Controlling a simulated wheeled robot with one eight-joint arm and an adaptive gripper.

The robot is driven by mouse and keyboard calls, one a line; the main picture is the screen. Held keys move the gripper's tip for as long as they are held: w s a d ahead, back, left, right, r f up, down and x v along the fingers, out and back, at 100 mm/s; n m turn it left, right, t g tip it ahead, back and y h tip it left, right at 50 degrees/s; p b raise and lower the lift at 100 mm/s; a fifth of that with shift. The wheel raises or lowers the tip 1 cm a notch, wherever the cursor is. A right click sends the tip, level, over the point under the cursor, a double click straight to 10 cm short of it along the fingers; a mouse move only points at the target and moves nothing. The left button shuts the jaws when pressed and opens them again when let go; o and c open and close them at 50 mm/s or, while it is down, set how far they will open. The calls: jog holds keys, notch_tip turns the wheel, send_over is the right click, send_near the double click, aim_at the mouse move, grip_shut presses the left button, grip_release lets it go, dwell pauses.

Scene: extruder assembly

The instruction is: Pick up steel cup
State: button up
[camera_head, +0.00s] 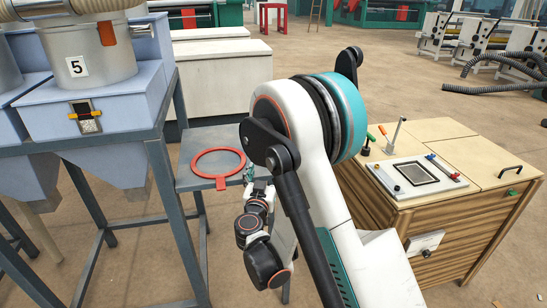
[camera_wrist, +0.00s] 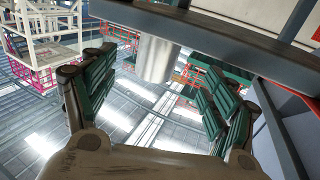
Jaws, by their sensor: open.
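The steel cup (camera_wrist: 157,58) is a shiny metal cylinder in the wrist view. That view looks upside down, with the cup against the edge of the grey shelf (camera_wrist: 215,35). My gripper (camera_wrist: 160,82) is open, with one green ribbed finger on each side of the cup in the picture. I cannot tell how far the cup lies between the fingers, and no contact shows. In the head view my gripper (camera_head: 248,174) is at the right edge of the grey shelf (camera_head: 187,182), small and partly hidden by my arm. The cup cannot be made out there.
A red ring (camera_head: 218,163) lies on the shelf, left of my gripper. A blue-grey hopper frame (camera_head: 150,150) stands close on the left. A wooden cabinet (camera_head: 440,225) with a control panel stands on the right. Open floor (camera_head: 350,65) lies behind.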

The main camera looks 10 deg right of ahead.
jog(key=x, duration=0.7)
jog(key=shift+w+d, duration=0.15)
jog(key=shift+w, duration=0.2)
jog(key=shift+r+b+x, duration=0.2)
jog(key=shift+b+x, duration=0.1)
jog(key=shift+x, duration=0.7)
jog(key=shift+r+b+x, duration=0.15)
jog(key=shift+b+x, duration=0.2)
jog(key=shift+x, duration=0.65)
jog(key=shift+r+b+x, duration=0.2)
jog(key=shift+b+x, duration=0.1)
jog(key=shift+x, duration=0.7)
jog(key=shift+r, duration=0.1)
jog(key=c, duration=1.3)
